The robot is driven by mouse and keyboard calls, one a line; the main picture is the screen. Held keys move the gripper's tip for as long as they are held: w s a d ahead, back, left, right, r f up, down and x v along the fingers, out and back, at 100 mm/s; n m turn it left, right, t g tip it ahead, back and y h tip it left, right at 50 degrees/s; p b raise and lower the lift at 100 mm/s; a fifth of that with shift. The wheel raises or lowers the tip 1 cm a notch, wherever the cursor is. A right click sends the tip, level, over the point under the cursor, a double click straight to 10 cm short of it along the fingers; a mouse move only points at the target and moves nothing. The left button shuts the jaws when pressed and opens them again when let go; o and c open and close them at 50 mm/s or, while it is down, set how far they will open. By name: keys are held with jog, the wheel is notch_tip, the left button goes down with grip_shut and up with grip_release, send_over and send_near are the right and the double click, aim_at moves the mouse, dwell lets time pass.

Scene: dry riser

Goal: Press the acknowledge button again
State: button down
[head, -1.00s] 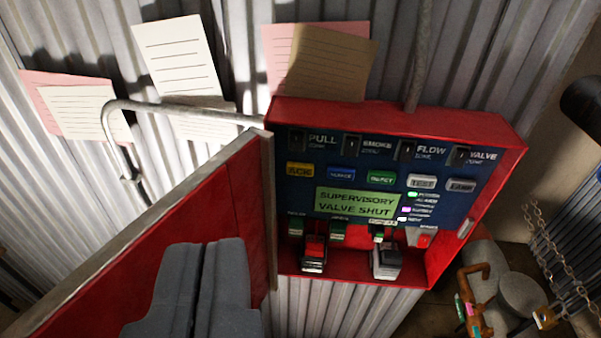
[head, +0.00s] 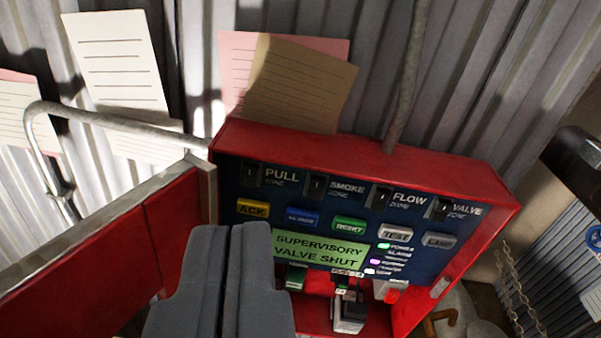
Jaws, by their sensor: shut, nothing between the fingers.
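The acknowledge button, a yellow button marked ACK (head: 253,208), sits at the left end of the button row on the blue panel face inside the red alarm box (head: 365,160). My gripper (head: 250,235) is shut and empty, its tips just below the yellow button in the picture. I cannot tell whether they touch the panel. The green display (head: 322,249) reads SUPERVISORY VALVE SHUT; the gripper covers its lower left surroundings. Blue (head: 302,218), green RESET (head: 349,226), TEST (head: 395,233) and LAMP (head: 440,241) buttons run to the right.
The open red door (head: 100,245) stands left of my gripper. A bent grey pipe (head: 110,120) lies behind it. Paper notes (head: 300,85) hang above the box, and a conduit (head: 408,75) enters its top. A dark cylinder (head: 580,160) is at right.

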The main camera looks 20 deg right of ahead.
jog(key=w+d+f+n+t+y+p, duration=0.25)
jog(key=w+d+f+n, duration=0.25)
jog(key=w+f, duration=0.7)
jog(key=a+f+n+y+p, duration=0.3)
jog(key=a+f+n+y, duration=0.1)
jog(key=f+y, duration=0.4)
jog(key=shift+f+n+y, duration=0.35)
jog(key=shift+f+n, duration=0.25)
jog(key=shift+f, duration=0.6)
jog(key=shift+w+r, duration=0.1)
jog(key=p, duration=0.6)
send_near(253, 207)
jog(key=shift+w+a+r, duration=0.6)
jog(key=shift+w+a, duration=1.5)
jog(key=shift+a, duration=0.25)
